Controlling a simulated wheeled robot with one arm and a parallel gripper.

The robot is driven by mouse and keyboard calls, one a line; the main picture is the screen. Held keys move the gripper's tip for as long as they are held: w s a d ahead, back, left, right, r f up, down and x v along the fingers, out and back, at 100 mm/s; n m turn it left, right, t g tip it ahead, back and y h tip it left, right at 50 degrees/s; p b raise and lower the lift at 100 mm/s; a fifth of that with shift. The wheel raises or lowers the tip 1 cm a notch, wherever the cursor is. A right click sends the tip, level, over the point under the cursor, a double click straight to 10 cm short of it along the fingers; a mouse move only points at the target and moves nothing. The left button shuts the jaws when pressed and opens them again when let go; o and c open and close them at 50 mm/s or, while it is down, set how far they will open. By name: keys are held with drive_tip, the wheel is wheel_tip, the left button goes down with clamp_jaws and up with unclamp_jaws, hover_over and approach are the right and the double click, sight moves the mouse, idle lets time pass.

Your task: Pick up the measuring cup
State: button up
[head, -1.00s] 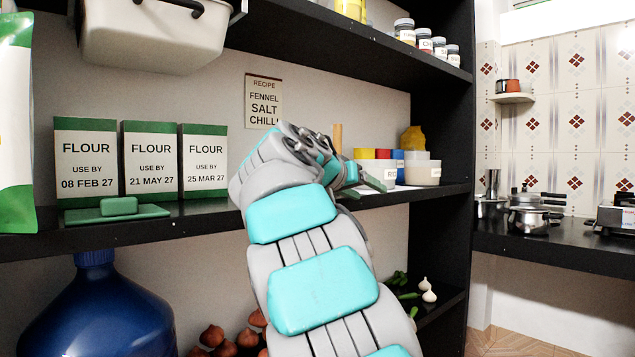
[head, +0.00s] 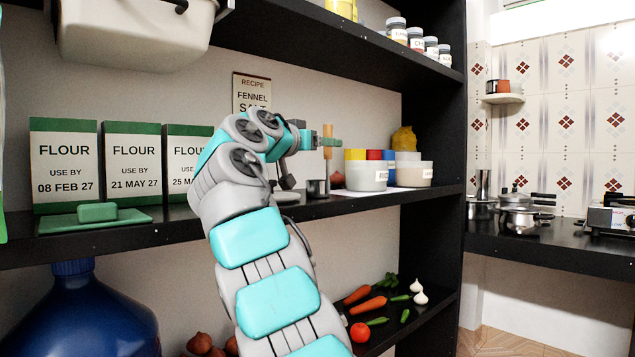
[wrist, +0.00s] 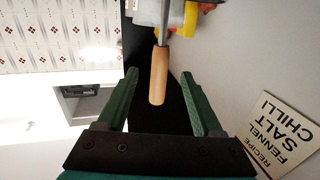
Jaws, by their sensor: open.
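A small metal cup (head: 318,188), likely the measuring cup, stands on the middle shelf in the head view. Just above it is an upright wooden handle (head: 327,136). The handle (wrist: 158,78) also shows in the wrist view with a metal stem; its join to the cup cannot be made out. My gripper (head: 328,143) is at the handle's height. In the wrist view my gripper (wrist: 160,74) is open, with one green finger on each side of the handle and visible gaps between.
White tubs (head: 367,175) and coloured containers stand just right of the cup. The upper shelf (head: 320,35) overhangs, and a recipe card (head: 252,90) hangs on the back wall.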

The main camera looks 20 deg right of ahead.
drive_tip(key=p+x, duration=0.2)
drive_tip(key=x, duration=0.4)
drive_tip(key=shift+r, duration=0.25)
clamp_jaws()
drive_tip(key=shift+d, duration=0.1)
idle(0.3)
